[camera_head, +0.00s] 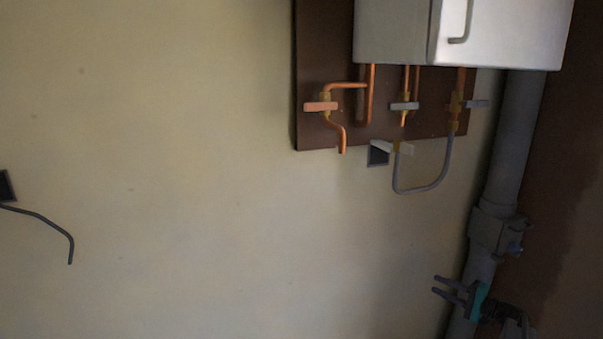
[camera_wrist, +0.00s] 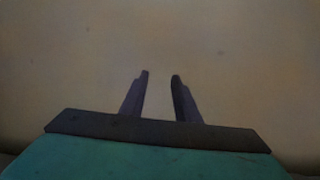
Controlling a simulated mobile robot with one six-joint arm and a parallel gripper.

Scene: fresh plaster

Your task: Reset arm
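My gripper (camera_head: 441,287) shows at the lower right of the head view, with its dark fingers pointing left and a teal body behind them. In the wrist view my gripper (camera_wrist: 160,75) has its two fingers apart, with only pale wall between them. It holds nothing. The fingers do not appear to touch the wall (camera_head: 180,150).
A white cabinet (camera_head: 395,30) hangs on a brown board (camera_head: 310,70) with copper pipes and valves. A grey hose (camera_head: 420,190) loops below it. A dark cable (camera_head: 45,220) sticks out at left. The middle wall is clear.

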